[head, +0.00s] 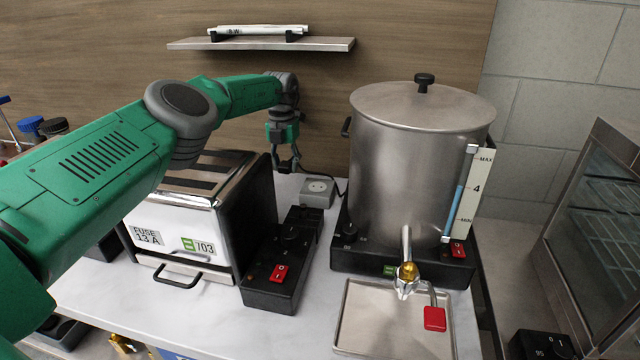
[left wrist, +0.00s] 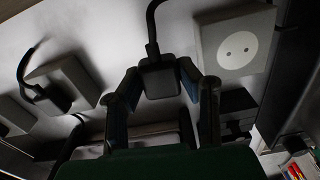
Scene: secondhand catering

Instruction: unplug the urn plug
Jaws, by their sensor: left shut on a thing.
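My left gripper (head: 287,165) is behind the toaster, beside a grey wall-side socket box (head: 318,190). In the left wrist view its two fingers (left wrist: 160,92) are shut on a black plug (left wrist: 159,78) with a dark cable rising from it. The socket box (left wrist: 235,42) stands right of the plug there; its round face shows two bare holes, and the plug is apart from it. The steel urn (head: 412,165), with a lid and level gauge, stands on a black base right of the socket. The cable's far end cannot be traced. My right gripper is not in view.
A toaster (head: 185,247) marked 703 stands under my left arm, with a black switch unit (head: 280,275) beside it. Another plug (left wrist: 48,98) sits at a second socket box (left wrist: 68,80). A drip tray (head: 385,335) lies before the urn. A shelf (head: 262,44) hangs above.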

